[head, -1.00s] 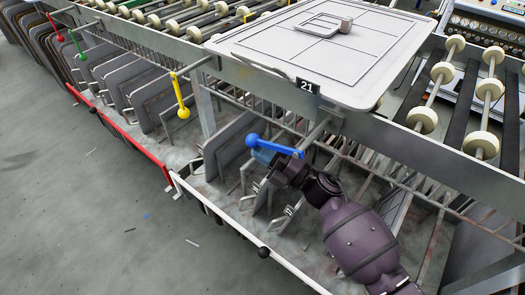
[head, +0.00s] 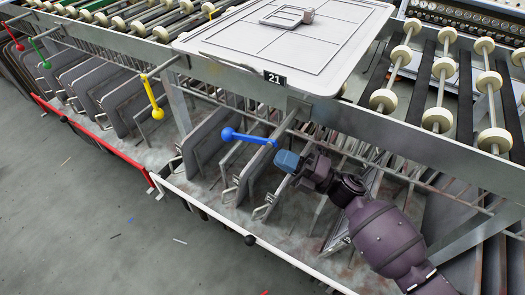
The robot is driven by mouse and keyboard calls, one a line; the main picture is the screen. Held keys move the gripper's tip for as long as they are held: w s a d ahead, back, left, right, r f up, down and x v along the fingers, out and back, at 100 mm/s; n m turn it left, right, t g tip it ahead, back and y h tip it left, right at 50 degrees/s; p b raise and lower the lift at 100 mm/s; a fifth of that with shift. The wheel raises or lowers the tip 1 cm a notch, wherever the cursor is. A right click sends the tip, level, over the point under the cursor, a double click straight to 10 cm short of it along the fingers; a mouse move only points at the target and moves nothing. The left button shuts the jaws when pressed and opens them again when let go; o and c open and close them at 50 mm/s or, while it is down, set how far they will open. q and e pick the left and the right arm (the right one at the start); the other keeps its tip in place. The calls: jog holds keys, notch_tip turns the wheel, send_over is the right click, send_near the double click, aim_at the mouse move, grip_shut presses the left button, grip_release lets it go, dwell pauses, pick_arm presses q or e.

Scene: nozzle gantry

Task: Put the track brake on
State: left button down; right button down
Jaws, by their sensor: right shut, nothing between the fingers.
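A blue lever (head: 250,138) with a ball knob sits under the front rail, below the plate marked 21. It lies nearly level, its knob at the left and its other end at the bar under the rail. My right gripper (head: 285,161), with blue-grey fingertips, is just right of and below the lever's right end. It looks shut and empty, with a small gap to the lever in the picture. Which lever is the track brake is not labelled. My left gripper is not in view.
A yellow lever (head: 152,96), a green lever (head: 38,52) and a red lever (head: 13,35) hang down farther left. Grey upright panels (head: 205,145) stand below the rail. A grey tray (head: 325,75) lies on top, rollers (head: 437,119) to its right. The floor at left is open.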

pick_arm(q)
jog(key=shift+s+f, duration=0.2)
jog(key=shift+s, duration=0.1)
pick_arm(e)
jog(key=d, duration=0.1)
jog(key=s+d, duration=0.1)
jog(key=d, duration=0.1)
jog(key=shift+d, duration=0.1)
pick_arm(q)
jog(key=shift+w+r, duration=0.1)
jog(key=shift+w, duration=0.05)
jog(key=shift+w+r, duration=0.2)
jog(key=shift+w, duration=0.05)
pick_arm(e)
jog(key=shift+s+f, duration=0.1)
